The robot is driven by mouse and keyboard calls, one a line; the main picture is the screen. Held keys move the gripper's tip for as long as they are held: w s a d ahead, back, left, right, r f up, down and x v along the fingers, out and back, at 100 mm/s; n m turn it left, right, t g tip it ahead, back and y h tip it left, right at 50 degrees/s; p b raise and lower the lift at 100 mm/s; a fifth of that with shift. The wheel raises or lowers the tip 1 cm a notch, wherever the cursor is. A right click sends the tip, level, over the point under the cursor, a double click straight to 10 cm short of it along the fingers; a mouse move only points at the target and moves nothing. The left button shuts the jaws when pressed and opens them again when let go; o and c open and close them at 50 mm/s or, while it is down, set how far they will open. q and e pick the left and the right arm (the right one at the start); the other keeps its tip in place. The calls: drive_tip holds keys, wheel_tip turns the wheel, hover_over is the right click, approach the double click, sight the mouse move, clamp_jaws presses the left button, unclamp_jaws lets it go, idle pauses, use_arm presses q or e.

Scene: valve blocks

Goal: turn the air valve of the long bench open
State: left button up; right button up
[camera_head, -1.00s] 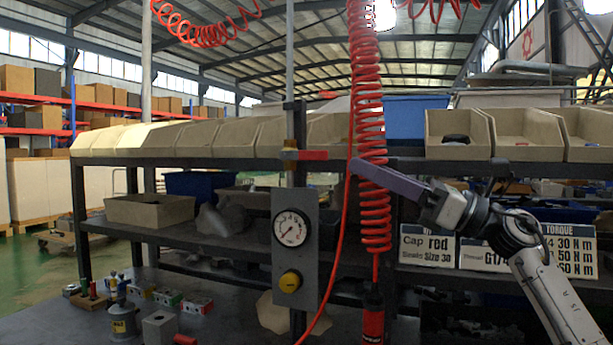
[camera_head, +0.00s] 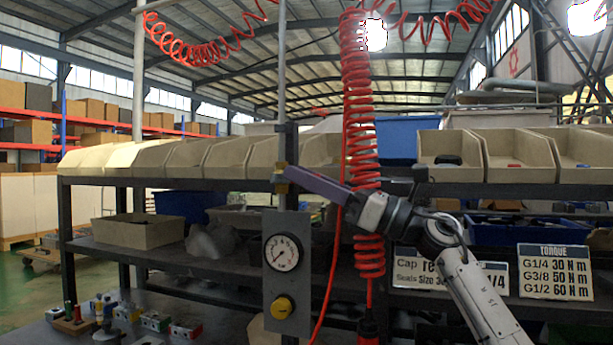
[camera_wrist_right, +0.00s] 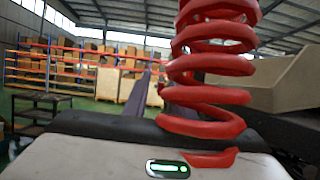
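The air valve (camera_head: 280,168) sits on the vertical pipe above the grey gauge panel (camera_head: 300,225). Only a bit of its yellow body shows; its red handle is hidden, apparently behind my gripper. My right gripper (camera_head: 288,174) reaches in from the right with its long purple fingers at the valve. I cannot tell whether they touch the handle. In the right wrist view a purple finger (camera_wrist_right: 136,96) points away, partly hidden by the red coil; the valve cannot be made out there. The gauge (camera_head: 282,252) needle points to the lower left. My left gripper is not in view.
A red coiled hose (camera_head: 358,110) hangs right beside my right gripper and crosses close to it. Beige bins (camera_head: 510,155) line the upper shelf. A yellow knob (camera_head: 282,307) is below the gauge. Small valve blocks (camera_head: 155,321) stand on the bench at lower left.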

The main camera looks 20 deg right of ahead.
clamp_jaws()
idle(1.4)
